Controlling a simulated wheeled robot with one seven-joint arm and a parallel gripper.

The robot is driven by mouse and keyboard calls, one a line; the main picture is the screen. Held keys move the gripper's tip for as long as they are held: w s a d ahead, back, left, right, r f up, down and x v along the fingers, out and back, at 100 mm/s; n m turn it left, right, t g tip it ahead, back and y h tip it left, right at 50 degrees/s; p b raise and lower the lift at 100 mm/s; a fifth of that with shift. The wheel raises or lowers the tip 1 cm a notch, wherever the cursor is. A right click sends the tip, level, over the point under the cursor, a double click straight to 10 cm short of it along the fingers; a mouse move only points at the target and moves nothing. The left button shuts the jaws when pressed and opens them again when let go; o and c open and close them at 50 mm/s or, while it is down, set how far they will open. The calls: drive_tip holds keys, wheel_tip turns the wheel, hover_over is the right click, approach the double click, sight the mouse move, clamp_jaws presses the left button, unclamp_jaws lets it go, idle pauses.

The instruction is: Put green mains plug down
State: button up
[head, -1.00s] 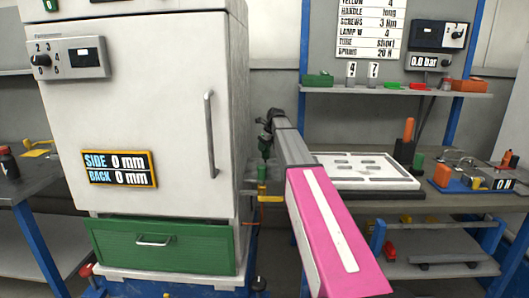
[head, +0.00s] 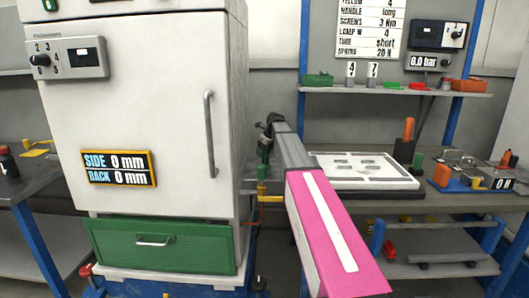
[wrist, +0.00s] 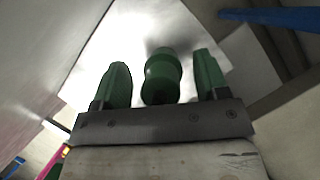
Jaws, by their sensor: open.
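The green mains plug (wrist: 161,82) shows in the wrist view as a rounded, waisted green body on or above a pale, shiny surface. My gripper (wrist: 162,60) has two green fingers, one to the left and one to the right of the plug, with a visible gap on each side. The jaws are open around the plug. In the head view my gripper (head: 264,150) is small, beside the right side of the white cabinet, partly hidden by my arm. The plug cannot be told apart from the green fingers there.
The white cabinet (head: 130,120) with a green drawer (head: 190,250) stands close on the left. A yellow fitting (head: 262,190) is just below my gripper. A white tray (head: 350,183) lies on the bench at right, near an orange-handled tool (head: 408,130).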

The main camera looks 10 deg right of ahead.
drive_tip(key=v, duration=1.2)
drive_tip(key=shift+s, duration=0.1)
